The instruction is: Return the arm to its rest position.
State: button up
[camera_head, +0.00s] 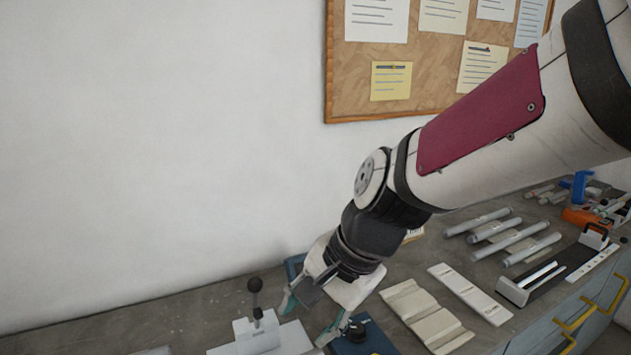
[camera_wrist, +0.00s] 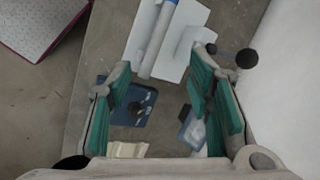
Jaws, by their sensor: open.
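My arm reaches down from the upper right in the head view. My gripper (camera_head: 311,314) hangs over the workbench (camera_head: 150,318), its teal fingertips spread apart. In the wrist view my gripper (camera_wrist: 168,98) is open with nothing between its fingers. Below it is a blue block with a dark knob (camera_wrist: 128,112), seen also in the head view (camera_head: 372,344) just right of the gripper. A white fixture with a black ball-topped lever (camera_head: 257,332) stands left of the gripper. A white and blue tube (camera_wrist: 158,40) lies on the white fixture in the wrist view.
Pale ribbed plates (camera_head: 425,315), a flat white plate (camera_head: 470,294) and several grey tubes (camera_head: 510,241) lie right of the gripper. A black-and-white rail fixture (camera_head: 560,270) is farther right. The wall (camera_head: 150,130) and corkboard (camera_head: 430,65) stand behind. The bench's left part is mostly clear.

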jog(key=s+d+r+n+t+h, duration=0.2)
jog(key=s+d+r+n, duration=0.2)
jog(key=d, duration=0.6)
jog(key=s+d+r+n+t+h, duration=0.1)
jog(key=s+d+r+n, duration=0.3)
jog(key=d, duration=0.6)
jog(key=shift+s+r+t+h, duration=0.4)
jog(key=shift+s+h, duration=0.3)
jog(key=shift+s, duration=0.4)
